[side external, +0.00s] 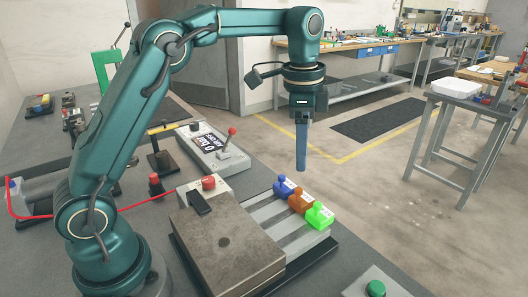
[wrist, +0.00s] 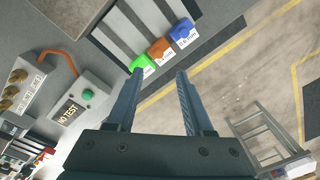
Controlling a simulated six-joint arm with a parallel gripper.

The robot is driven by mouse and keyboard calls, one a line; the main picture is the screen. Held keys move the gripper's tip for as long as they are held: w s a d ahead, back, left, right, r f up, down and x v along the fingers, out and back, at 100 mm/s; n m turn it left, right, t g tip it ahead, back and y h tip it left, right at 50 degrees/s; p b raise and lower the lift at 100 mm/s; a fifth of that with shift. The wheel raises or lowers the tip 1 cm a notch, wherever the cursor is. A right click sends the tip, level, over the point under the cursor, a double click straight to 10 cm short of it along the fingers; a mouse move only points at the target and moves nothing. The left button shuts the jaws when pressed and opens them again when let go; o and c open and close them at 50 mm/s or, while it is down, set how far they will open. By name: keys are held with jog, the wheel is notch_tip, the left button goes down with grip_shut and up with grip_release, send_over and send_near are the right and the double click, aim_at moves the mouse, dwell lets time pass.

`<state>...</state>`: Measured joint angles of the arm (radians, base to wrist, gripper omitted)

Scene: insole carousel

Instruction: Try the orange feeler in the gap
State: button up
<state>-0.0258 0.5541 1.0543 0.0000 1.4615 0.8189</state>
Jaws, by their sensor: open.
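The orange feeler (side external: 299,203) sits in a slotted grey rack (side external: 262,212), between a blue feeler (side external: 284,187) and a green feeler (side external: 319,215). In the wrist view the orange feeler (wrist: 159,48) shows just beyond my fingertips, with the green one (wrist: 143,64) and the blue one (wrist: 184,33) on either side. My gripper (side external: 301,168) points down above the rack, apart from the feelers. In the wrist view its two fingers (wrist: 160,74) are spread and empty. A grey metal block (side external: 225,243) lies at the rack's left end; I cannot make out the gap.
A box with a red button (side external: 208,183) stands behind the block. A panel with a red-knobbed lever (side external: 231,132) is farther back. A green button box (side external: 375,288) is at the front, labelled "NO TEST" in the wrist view (wrist: 76,112). The bench edge runs right of the rack.

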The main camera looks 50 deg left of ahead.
aim_at(299, 189)
notch_tip(299, 189, down, 3)
jog(key=shift+w+f+g, duration=0.1)
jog(key=shift+f+g, duration=0.1)
jog(key=shift+g, duration=0.2)
jog(key=shift+f, duration=2.35)
jog(key=shift+c, duration=0.4)
